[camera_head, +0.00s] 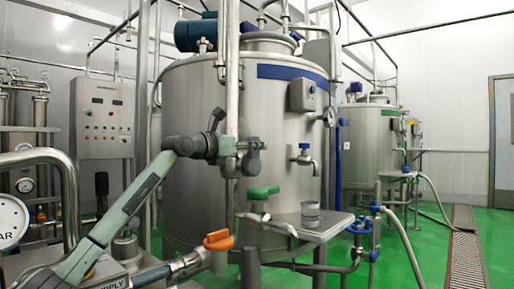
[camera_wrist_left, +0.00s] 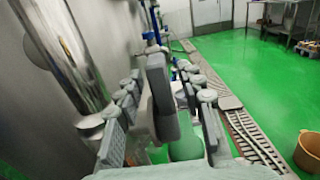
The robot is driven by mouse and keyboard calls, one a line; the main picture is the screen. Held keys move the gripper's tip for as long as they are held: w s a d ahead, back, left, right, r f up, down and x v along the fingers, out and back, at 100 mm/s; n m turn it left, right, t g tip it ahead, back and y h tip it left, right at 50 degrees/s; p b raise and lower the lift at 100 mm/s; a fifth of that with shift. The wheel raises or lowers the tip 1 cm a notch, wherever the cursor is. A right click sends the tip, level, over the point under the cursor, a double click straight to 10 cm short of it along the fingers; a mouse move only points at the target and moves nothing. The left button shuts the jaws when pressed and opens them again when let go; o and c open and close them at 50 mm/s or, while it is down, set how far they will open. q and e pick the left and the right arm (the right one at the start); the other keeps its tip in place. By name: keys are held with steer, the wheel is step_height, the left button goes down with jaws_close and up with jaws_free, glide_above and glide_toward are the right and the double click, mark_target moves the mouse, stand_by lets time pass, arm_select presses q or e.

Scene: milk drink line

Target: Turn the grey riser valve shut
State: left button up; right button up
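The riser is an upright steel pipe (camera_head: 232,85) in front of the large tank. My left gripper (camera_head: 246,152) is at this pipe, at mid-height, with my arm coming in from the lower left. In the left wrist view, a grey flat handle, apparently the grey riser valve (camera_wrist_left: 163,90), stands between the two fingers of my left gripper (camera_wrist_left: 160,140). The fingers are apart, with gaps showing beside the handle, so I see no clear grip on it. In the head view, my gripper and the grey valve overlap and are hard to separate. My right gripper is out of view.
A green-handled valve (camera_head: 262,192) is just below my gripper, and an orange-handled valve (camera_head: 218,241) is lower left. A steel cup (camera_head: 310,213) stands on a small shelf. The tank wall (camera_head: 190,205) is close behind. Green floor at right is open.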

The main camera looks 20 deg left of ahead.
arm_select(q)
steer(key=shift+w+d, duration=0.15)
steer(key=shift+w, duration=0.25)
jaws_close()
